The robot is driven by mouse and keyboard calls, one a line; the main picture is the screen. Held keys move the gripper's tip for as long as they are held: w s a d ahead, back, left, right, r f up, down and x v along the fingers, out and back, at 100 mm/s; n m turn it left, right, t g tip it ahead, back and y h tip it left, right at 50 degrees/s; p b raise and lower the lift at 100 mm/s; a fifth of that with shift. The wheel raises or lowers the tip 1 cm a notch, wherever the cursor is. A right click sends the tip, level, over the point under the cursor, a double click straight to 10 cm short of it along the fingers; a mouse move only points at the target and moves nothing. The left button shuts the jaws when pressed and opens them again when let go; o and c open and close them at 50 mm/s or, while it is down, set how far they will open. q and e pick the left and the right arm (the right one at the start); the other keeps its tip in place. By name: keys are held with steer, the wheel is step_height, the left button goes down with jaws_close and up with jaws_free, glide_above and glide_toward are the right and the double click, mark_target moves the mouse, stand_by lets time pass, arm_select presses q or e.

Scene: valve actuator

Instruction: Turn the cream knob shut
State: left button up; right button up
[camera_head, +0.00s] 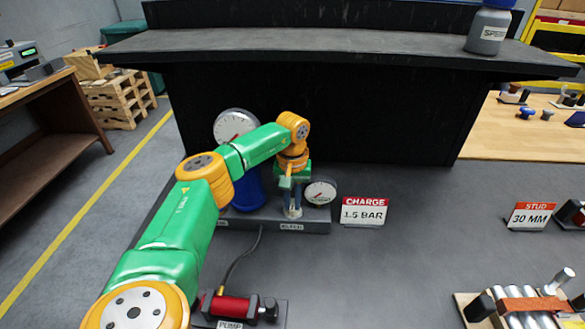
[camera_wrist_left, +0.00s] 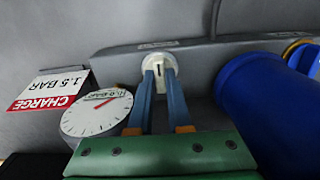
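The cream knob (camera_wrist_left: 158,63) sits on the grey base plate beside the small gauge; it shows a short dark line in the left wrist view. In the head view the knob (camera_head: 292,212) is small and partly covered by my left gripper (camera_head: 292,206). The gripper points down at it. In the left wrist view, the two blue fingers of my left gripper (camera_wrist_left: 161,76) are apart, with tips at the knob's face and the dark line between them. Whether they press on it, I cannot tell. My right gripper is not in view.
A small gauge (camera_head: 320,191) stands close to the right of the fingers. A large gauge (camera_head: 236,126) and a blue cylinder (camera_head: 248,190) stand to the left. A charge sign (camera_head: 365,212) reads 1.5 BAR. A red pump (camera_head: 232,306) lies nearer.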

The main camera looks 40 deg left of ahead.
mark_target(292, 204)
arm_select(q)
steer(key=o, duration=0.4)
steer(key=shift+o, duration=0.2)
steer(key=shift+r, duration=0.15)
step_height(292, 204, up, 7)
steer(key=shift+f+b, duration=0.1)
steer(key=shift+b, duration=0.6)
